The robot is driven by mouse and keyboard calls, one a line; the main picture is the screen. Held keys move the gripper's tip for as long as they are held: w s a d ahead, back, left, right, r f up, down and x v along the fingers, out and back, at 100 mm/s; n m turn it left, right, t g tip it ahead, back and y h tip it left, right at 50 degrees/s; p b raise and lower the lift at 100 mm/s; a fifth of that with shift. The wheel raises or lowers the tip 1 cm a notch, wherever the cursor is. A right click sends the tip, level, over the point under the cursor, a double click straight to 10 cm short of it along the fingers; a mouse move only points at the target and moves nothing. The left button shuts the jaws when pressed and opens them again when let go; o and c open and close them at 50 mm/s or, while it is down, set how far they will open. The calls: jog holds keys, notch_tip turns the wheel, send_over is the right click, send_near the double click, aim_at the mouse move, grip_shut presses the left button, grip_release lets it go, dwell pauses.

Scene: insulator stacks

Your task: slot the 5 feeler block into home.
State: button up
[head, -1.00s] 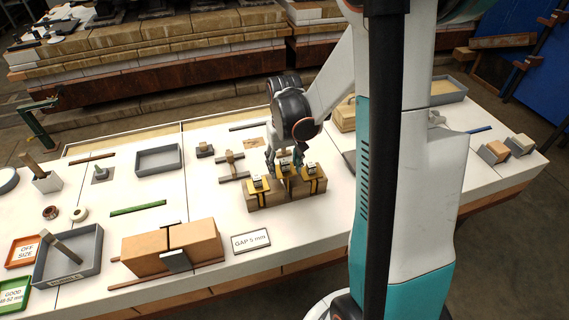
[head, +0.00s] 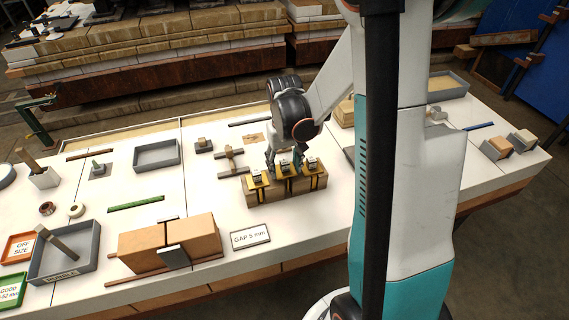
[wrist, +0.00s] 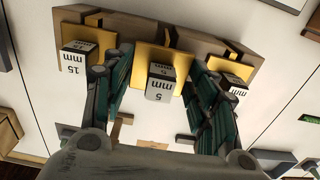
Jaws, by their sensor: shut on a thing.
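The 5 feeler block (wrist: 160,80) has a grey head marked "5 mm" and a yellow plate; it is at the middle of the wooden rack (head: 268,196). My gripper (wrist: 158,70) is shut on it, a finger on each side of its head. In the head view my gripper (head: 285,164) is over the rack's middle. The block's plate looks level with its neighbours and in the middle slot, home; its lower end is hidden. The 15 mm block (wrist: 76,58) and another feeler block (wrist: 232,88), its number hidden, stand in the rack on either side.
In front lie a "GAP 5 mm" sign (head: 250,237) and two orange-brown blocks (head: 195,237) with a gap between them. A grey tray (head: 158,155) stands at the back left. The table between is clear.

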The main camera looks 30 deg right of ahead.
jog(key=shift+f+b, duration=0.6)
jog(key=shift+f, duration=0.2)
jog(key=o, duration=1)
notch_tip(320, 180, up, 12)
dwell(0.3)
